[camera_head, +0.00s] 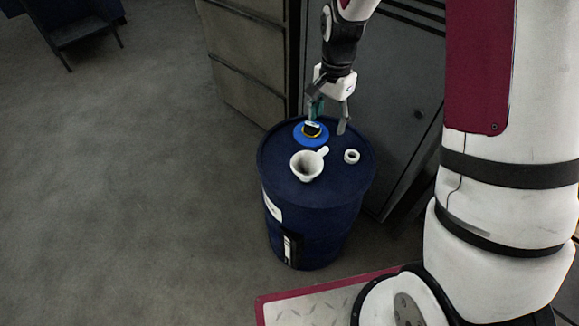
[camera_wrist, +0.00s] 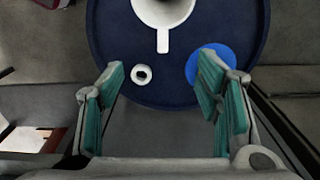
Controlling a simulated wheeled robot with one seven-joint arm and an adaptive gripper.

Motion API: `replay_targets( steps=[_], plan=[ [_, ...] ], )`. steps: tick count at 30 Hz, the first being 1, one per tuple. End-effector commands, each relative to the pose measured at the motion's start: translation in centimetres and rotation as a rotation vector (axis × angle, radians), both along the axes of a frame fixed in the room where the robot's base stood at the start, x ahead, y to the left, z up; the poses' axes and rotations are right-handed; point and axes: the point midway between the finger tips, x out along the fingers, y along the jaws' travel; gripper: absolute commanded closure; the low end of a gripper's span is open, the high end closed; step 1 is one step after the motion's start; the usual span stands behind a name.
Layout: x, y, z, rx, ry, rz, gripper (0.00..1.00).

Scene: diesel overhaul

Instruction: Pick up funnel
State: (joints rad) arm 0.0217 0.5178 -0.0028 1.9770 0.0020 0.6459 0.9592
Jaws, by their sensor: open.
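The white funnel (camera_head: 307,165) sits on top of a dark blue drum, its handle pointing to the upper right in the head view. In the wrist view the funnel (camera_wrist: 164,12) is at the top edge, partly cut off, with its handle pointing down toward the gap between the fingers. My gripper (camera_head: 329,122) is open and empty above the far part of the drum, beyond the funnel. Its teal-padded fingers (camera_wrist: 164,94) are spread wide in the wrist view and do not touch the funnel.
The drum top (camera_head: 327,190) also holds a blue disc (camera_head: 312,142) with a dark and yellow piece on it, close to one finger, and a small white ring (camera_head: 352,156). A grey cabinet (camera_head: 385,85) stands behind the drum.

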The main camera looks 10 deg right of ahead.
Motion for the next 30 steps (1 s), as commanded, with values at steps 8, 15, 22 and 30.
replay_targets(
  steps=[8, 15, 22, 30],
  plan=[
    [-0.1, 0.0, -4.7, 0.0, 0.006, -0.003, 0.41],
    [0.0, 0.1, -8.0, 0.0, 0.004, 0.0, 0.41],
    [0.0, 0.2, -9.0, 0.0, 0.001, 0.0, 0.41],
    [-0.1, 0.7, -12.7, 0.0, 0.004, -0.001, 0.41]
  ],
)
